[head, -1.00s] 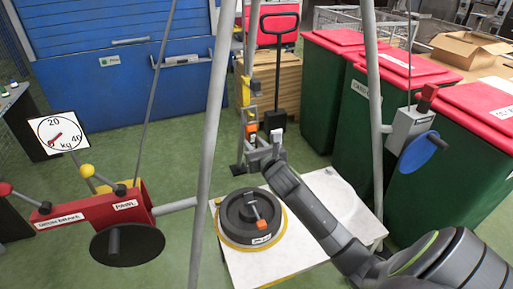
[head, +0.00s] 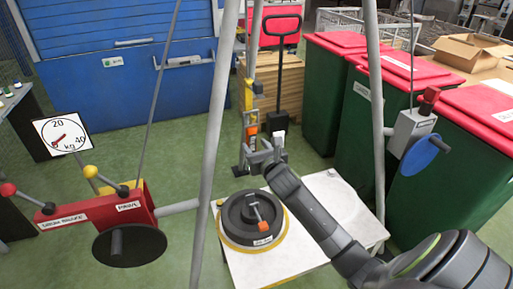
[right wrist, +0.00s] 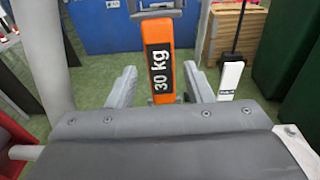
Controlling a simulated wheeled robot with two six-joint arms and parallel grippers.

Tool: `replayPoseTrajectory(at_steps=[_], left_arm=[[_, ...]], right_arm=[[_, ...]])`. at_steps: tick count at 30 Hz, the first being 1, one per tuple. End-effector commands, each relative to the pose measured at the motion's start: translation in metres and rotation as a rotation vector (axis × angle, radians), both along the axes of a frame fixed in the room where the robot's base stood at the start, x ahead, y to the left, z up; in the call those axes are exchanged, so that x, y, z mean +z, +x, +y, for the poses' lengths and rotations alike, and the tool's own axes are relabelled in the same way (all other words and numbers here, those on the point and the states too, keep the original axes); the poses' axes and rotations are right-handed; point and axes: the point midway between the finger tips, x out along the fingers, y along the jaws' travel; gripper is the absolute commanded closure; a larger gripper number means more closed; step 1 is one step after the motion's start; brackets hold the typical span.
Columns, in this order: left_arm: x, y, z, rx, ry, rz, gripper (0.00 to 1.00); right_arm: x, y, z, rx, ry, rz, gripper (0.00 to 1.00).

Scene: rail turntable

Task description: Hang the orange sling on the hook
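In the right wrist view the two grey fingers (right wrist: 161,86) are apart, one on each side of the orange piece, with gaps visible. A grey metal piece (right wrist: 157,12) is at its top. I cannot clearly make out the hook. My left gripper is not in view.
A black round weight (head: 240,222) with an orange handle sits on the white board (head: 340,205). Grey poles (head: 213,150) stand on both sides. A red winch (head: 95,217) is at left, a grey box with a blue disc (head: 420,154) at right. Green bins (head: 345,110) stand behind.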

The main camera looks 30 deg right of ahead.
Motion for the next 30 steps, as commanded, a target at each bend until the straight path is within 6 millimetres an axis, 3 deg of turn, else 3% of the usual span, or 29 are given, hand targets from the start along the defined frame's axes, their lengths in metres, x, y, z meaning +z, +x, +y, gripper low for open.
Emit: replayPoseTrajectory(at_steps=[14, 20, 30], left_arm=[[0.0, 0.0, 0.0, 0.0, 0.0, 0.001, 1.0], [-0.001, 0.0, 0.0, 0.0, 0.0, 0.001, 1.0], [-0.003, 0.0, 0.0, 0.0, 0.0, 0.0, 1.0]], right_arm=[[-0.001, -0.009, 0.001, -0.001, 0.0, 0.003, 0.46], [0.003, -0.038, 0.007, 0.0, 0.001, 0.003, 0.46], [0.01, -0.104, 0.02, 0.0, 0.0, 0.002, 0.46]])
